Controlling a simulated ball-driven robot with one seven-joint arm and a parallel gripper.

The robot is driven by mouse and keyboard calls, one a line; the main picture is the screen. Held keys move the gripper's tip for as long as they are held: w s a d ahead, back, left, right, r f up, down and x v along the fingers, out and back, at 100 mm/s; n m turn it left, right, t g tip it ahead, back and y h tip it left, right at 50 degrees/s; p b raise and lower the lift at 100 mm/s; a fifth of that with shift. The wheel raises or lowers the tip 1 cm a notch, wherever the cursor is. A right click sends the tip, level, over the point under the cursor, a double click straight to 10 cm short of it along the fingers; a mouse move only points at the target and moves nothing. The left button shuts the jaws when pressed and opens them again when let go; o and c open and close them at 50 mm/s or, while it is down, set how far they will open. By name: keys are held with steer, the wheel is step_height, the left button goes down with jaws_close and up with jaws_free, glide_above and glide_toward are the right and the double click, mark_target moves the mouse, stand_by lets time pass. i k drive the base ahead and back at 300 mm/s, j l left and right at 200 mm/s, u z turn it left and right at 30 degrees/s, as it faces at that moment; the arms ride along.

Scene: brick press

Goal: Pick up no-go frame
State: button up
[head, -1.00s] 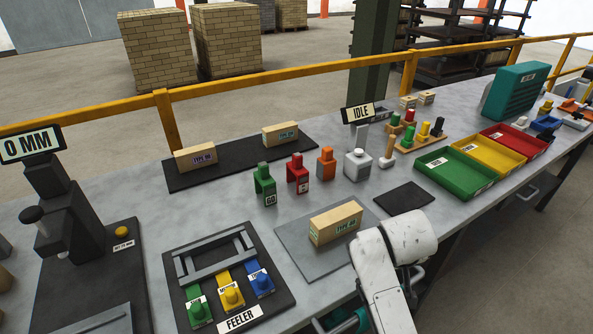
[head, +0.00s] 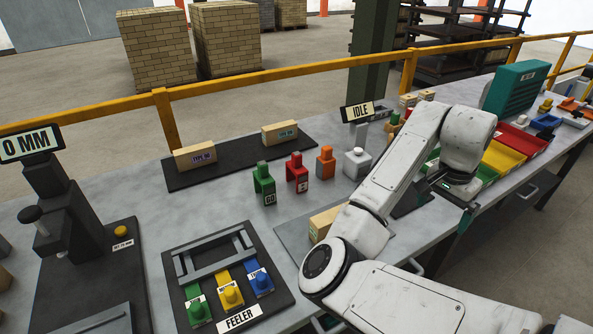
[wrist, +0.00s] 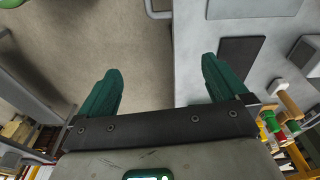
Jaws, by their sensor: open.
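The no-go frame, which I take to be the red frame with a small white label (head: 297,174), stands upright on the bench between the green GO frame (head: 264,184) and an orange block (head: 326,163). My gripper (wrist: 160,85) is open and empty, its two teal fingers spread apart in the wrist view. In the head view it hangs near the bench's front edge, to the right of the red frame and well apart from it. The wrist view shows floor and bench edge between the fingers; I cannot make out the red frame there.
My arm hides part of the brick (head: 324,222) on the grey plate and part of the coloured trays. A feeler board (head: 278,303) lies at the front. A grey block with a white knob (head: 357,163) stands right of the orange block. A yellow rail (head: 240,87) runs behind.

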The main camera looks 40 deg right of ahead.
mark_target(295, 169)
steer(key=i, duration=1.5)
